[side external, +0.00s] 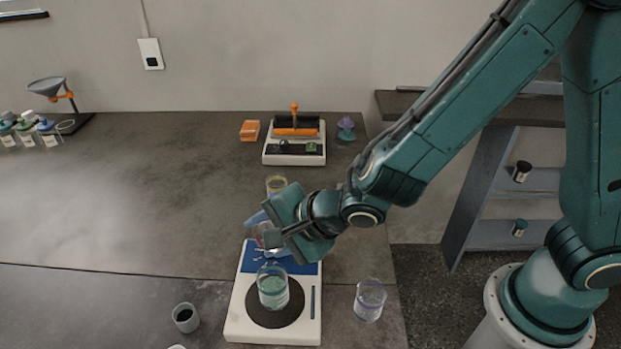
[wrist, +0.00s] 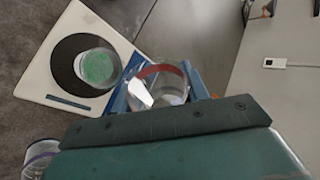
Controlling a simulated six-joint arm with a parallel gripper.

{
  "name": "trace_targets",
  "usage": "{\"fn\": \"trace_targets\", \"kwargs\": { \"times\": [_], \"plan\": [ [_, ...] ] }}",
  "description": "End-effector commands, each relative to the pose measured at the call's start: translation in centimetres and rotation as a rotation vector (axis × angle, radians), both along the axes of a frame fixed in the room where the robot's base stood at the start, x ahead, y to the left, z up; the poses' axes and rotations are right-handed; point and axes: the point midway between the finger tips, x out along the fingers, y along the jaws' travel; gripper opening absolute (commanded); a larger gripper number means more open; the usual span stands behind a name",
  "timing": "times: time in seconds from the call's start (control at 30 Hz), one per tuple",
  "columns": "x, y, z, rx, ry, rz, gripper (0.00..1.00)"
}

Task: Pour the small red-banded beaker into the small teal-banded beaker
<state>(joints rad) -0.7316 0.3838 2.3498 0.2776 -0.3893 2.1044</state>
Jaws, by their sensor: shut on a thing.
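My gripper (wrist: 168,95) is shut on the small red-banded beaker (wrist: 158,86), a clear glass with a red band, shown tilted in the wrist view. In the side external view the red-banded beaker (side external: 264,236) is mostly hidden behind my gripper (side external: 270,228). The small teal-banded beaker (side external: 272,287) stands upright on the dark round plate of a white device. In the wrist view the teal-banded beaker (wrist: 97,66) shows greenish contents. The held beaker is above and behind it, apart from it.
The white device (side external: 238,322) has a blue panel. A purple-banded beaker (side external: 369,300) stands to its right, a grey cup (side external: 186,318) to its left. A yellow-banded beaker (side external: 276,184) is behind my gripper.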

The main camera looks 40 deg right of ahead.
Motion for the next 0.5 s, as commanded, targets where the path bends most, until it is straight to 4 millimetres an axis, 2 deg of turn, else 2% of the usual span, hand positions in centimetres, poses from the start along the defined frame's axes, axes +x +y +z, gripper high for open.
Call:
{"fn": "trace_targets", "kwargs": {
  "times": [0.2, 0.5],
  "plan": [
    [0.11, -0.17, -0.23, 0.066, 0.041, -0.003, 0.21],
    [0.13, -0.14, 0.55, 0.161, 0.100, -0.004, 0.21]
  ]
}}
